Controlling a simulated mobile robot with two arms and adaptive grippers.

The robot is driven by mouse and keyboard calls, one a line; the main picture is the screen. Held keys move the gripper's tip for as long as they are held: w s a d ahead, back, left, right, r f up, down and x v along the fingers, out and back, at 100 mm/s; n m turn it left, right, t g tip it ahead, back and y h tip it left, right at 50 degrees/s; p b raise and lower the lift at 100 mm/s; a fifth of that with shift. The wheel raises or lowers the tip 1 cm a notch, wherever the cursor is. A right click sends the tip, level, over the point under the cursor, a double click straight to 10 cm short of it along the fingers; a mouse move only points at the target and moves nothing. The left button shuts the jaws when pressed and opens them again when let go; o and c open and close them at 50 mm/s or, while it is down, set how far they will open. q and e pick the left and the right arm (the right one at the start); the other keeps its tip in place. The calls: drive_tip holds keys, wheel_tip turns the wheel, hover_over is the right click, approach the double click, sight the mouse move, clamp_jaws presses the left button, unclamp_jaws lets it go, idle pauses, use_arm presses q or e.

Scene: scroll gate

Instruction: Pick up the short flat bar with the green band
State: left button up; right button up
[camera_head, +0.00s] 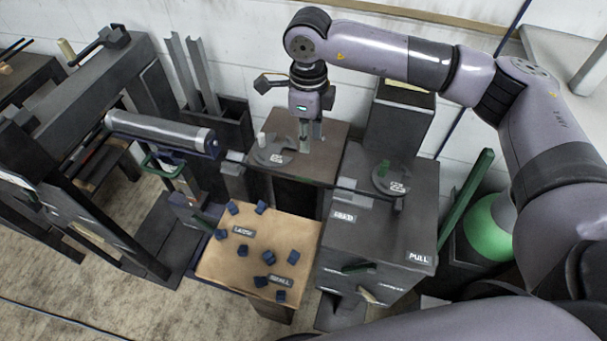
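My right gripper (309,140) hangs fingers-down above the right part of the brown-topped stand (325,158). Its fingers look close together, but a grey piece between or behind them is too small to make out, so I cannot tell whether it is open or shut. I cannot pick out a short flat bar with a green band with certainty. A small green piece (384,168) stands on a round dark base on the dark cabinet (350,192), right of the gripper and apart from it. My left gripper is not in view.
A tan board (215,262) with several small dark blue blocks lies in front of the stand. A white peg (261,139) stands on a round base left of the gripper. A grey roller (155,129) is at the left. A green cylinder (487,232) stands at the right.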

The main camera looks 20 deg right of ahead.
drive_tip(key=p, duration=0.2)
hover_over(304, 179)
wheel_tip(304, 179, down, 8)
wheel_tip(304, 179, down, 5)
drive_tip(key=p, duration=0.2)
drive_tip(key=shift+p, duration=0.4)
drive_tip(key=shift+w+f, duration=0.1)
drive_tip(key=shift+f, duration=0.1)
drive_tip(key=shift+c, duration=0.6)
clamp_jaws()
